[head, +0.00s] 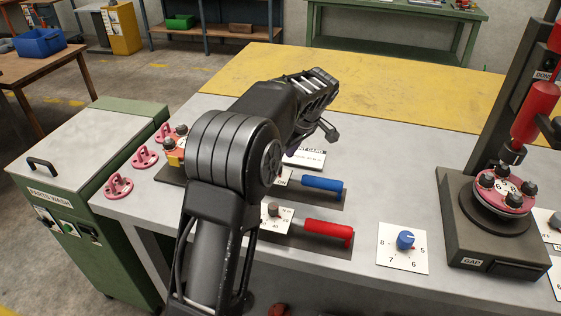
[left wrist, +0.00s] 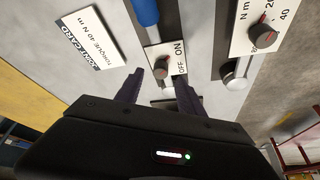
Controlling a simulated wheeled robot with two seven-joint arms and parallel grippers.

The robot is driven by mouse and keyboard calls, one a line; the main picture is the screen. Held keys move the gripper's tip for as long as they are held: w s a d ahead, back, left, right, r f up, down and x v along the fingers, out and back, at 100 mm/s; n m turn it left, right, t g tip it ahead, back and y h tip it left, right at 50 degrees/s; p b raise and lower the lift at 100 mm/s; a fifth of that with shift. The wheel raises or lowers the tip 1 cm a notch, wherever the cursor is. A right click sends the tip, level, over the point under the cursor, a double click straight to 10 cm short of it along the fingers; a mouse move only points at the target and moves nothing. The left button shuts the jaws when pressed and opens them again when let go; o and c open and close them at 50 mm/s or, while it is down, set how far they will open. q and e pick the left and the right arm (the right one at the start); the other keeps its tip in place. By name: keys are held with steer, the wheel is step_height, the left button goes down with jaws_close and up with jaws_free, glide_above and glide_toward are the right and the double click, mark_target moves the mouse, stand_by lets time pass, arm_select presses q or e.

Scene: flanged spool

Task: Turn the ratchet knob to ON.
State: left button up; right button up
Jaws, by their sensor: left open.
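The ratchet knob (left wrist: 161,66) is a small grey and reddish knob on a white OFF/ON plate (left wrist: 180,47), below a blue handle, in the left wrist view. I cannot tell which mark it points at. In the head view the plate (head: 283,181) shows only in part, and my arm hides the knob. My left gripper (left wrist: 159,80) is open, its two dark fingertips on either side of the knob's near side with nothing between them. Whether they touch it is unclear. In the head view the gripper (head: 327,130) is at the end of my arm, above the bench. My right gripper is not in view.
The blue handle (head: 322,184) lies beside a red-handled tool (head: 328,230) with a torque dial (head: 274,211). A joint card (head: 306,159) lies behind. A blue numbered knob (head: 405,240) and a black press stand (head: 490,235) are to the right. Pink flanged parts (head: 118,186) are at left.

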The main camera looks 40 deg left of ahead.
arm_select(q)
steer(key=v, duration=0.4)
steer(key=shift+r, duration=0.1)
stand_by(0.4)
